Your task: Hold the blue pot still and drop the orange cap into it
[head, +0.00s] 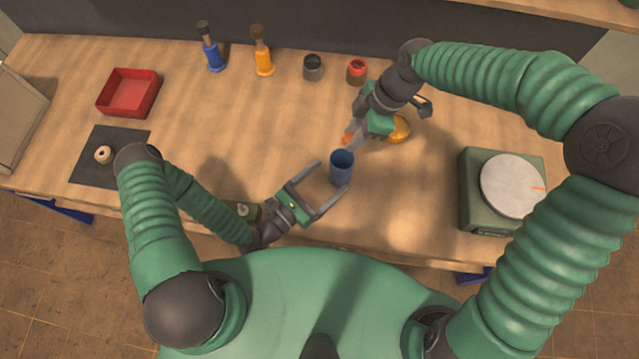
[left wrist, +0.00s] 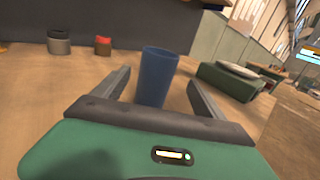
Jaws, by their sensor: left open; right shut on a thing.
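The blue pot (head: 342,168) stands upright on the wooden table, near its front edge. My left gripper (head: 333,177) is open, its two fingers reaching toward the pot from the left, one on each side. In the left wrist view the pot (left wrist: 158,76) stands between the open fingers (left wrist: 157,90), with gaps visible on both sides. My right gripper (head: 351,141) points down just behind the pot. It is shut on a small orange piece, seemingly the orange cap (head: 346,139), mostly hidden by the fingers. The cap appears close to the pot's rim; its height is hard to tell.
A rounded orange object (head: 400,129) sits partly behind my right gripper. A green scale (head: 480,215) with a round plate stands right.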

